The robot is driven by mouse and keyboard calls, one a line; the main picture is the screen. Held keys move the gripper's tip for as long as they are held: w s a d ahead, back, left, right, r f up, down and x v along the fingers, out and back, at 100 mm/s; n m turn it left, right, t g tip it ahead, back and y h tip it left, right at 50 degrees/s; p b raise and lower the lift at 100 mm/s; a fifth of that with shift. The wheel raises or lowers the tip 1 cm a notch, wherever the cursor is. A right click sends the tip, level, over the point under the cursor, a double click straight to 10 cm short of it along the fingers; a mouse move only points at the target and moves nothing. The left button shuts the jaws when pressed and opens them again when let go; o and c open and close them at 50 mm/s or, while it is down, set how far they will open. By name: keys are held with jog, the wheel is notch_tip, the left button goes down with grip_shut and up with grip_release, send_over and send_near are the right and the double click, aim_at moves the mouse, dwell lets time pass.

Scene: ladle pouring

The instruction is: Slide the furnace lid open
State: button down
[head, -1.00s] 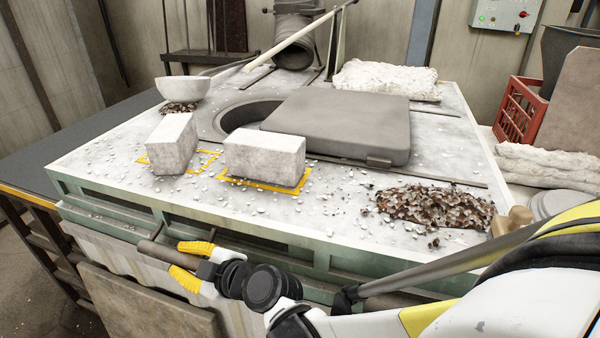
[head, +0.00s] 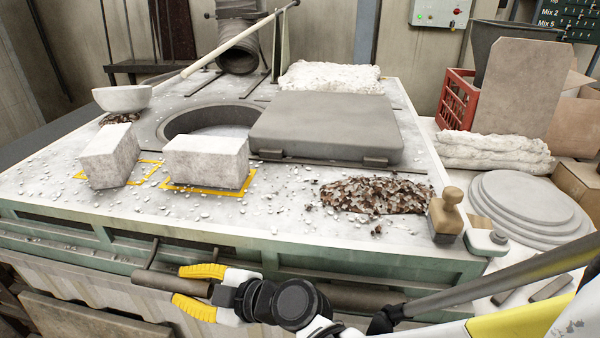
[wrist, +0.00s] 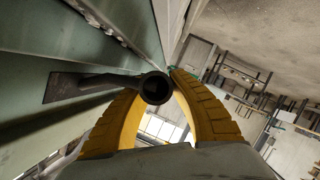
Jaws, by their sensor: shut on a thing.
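The furnace lid (head: 325,128) is a thick grey slab lying on the furnace top, right of the round furnace opening (head: 172,127). Most of the opening shows; the lid's left edge overlaps only its right side. A dark grey round handle bar (head: 158,283) runs along the furnace's front below the top edge, held by brackets. My gripper (head: 197,289) has its yellow fingers closed above and below this bar, near its left end. In the wrist view the bar's round end (wrist: 156,88) sits between the two fingers.
Two pale blocks (head: 207,158) stand on yellow-marked spots in front of the opening. A white bowl (head: 122,98) is at the left, with a long pole behind.

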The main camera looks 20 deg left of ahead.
jog(key=c, duration=1.1)
grip_release()
jog(key=v, duration=1.2)
jog(key=shift+d, duration=0.15)
